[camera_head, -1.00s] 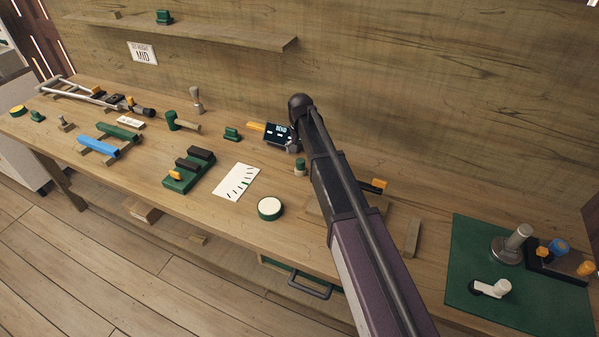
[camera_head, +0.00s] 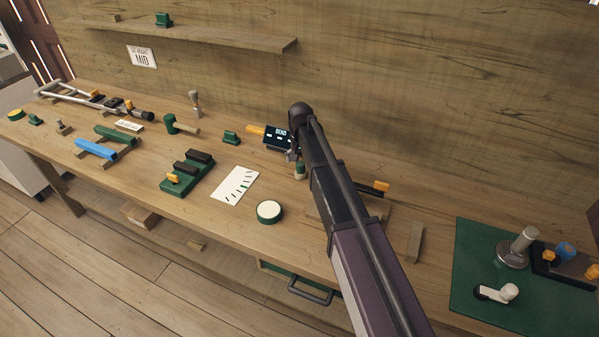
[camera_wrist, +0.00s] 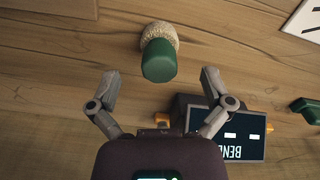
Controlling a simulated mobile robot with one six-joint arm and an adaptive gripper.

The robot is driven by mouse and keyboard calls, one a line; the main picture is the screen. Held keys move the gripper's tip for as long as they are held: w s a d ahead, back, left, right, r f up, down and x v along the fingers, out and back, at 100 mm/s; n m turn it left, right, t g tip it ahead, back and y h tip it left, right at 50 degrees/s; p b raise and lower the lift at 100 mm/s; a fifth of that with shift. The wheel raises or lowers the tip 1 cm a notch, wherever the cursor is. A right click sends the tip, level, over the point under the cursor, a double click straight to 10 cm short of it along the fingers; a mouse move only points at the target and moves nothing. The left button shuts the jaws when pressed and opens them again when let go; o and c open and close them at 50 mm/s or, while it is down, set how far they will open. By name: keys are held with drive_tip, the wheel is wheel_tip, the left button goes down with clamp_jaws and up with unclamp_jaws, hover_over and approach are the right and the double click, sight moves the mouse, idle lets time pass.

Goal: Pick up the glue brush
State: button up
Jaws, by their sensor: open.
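The glue brush appears to be the short green piece with a pale, bristly band (camera_wrist: 158,55) in the wrist view. It seems to stand upright on the bench, green end toward the camera. In the head view it shows small and green (camera_head: 300,171), beside my gripper (camera_head: 293,152) and partly covered by my arm. In the wrist view my gripper (camera_wrist: 160,80) is open, one finger to each side and slightly below the green end in the picture. Nothing is between the fingertips, and I see no contact with the brush.
A dark display box marked BEND (camera_wrist: 235,130) lies close by the right finger. A white marked card (camera_head: 236,186) and round green-rimmed pad (camera_head: 268,211) lie left of the arm. A green mat (camera_head: 475,300) with fittings is at right. The wall stands behind.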

sight(301, 170)
drive_tip(key=shift+w+f+b, duration=0.1)
drive_tip(key=shift+f+b, duration=2.1)
drive_tip(key=shift+f, duration=0.15)
drive_tip(key=c, duration=1.2)
